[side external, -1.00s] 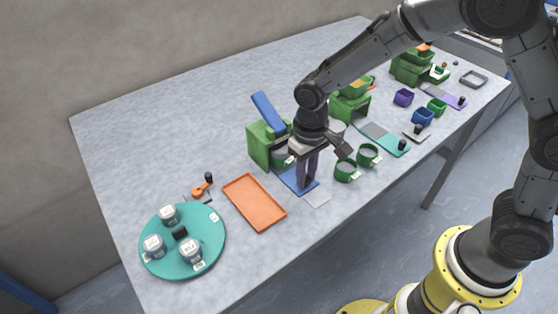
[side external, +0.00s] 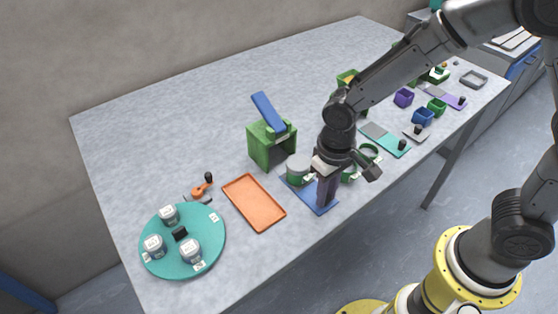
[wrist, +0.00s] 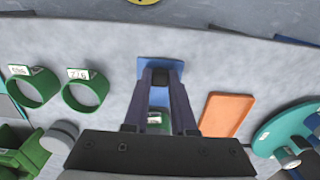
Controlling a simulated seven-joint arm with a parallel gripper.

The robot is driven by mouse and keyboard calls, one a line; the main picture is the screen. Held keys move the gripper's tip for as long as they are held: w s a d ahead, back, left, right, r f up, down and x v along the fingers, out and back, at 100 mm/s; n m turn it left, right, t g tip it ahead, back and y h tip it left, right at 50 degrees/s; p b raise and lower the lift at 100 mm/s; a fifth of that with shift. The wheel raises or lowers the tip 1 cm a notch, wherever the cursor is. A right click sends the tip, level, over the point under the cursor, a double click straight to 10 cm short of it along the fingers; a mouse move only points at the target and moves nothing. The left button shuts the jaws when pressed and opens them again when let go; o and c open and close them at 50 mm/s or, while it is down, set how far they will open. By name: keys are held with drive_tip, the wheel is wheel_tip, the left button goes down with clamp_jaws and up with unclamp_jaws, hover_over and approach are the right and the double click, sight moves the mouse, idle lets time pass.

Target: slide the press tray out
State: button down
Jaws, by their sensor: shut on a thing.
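The green press (side external: 262,153) stands mid-table with its blue lever (side external: 268,113) raised and its front opening showing. The blue press tray (side external: 306,194) lies on the table in front of the opening, pulled out towards the front edge. My gripper (side external: 326,203) points down and is shut at the tray's front end; the hold itself is partly hidden. In the wrist view the tray (wrist: 160,64) shows at the fingertips (wrist: 161,76), and a green labelled part shows between the fingers.
An orange tray (side external: 243,187) lies left of the blue tray. A teal turntable (side external: 212,240) with several jars is further left. Green rings (wrist: 87,91) stand close on the other side. The table's front edge is near my gripper.

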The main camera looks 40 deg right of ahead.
drive_tip(key=c, duration=0.8)
unclamp_jaws()
drive_tip(key=shift+s, duration=0.15)
drive_tip(key=shift+r, duration=0.15)
drive_tip(key=shift+r, duration=3.65)
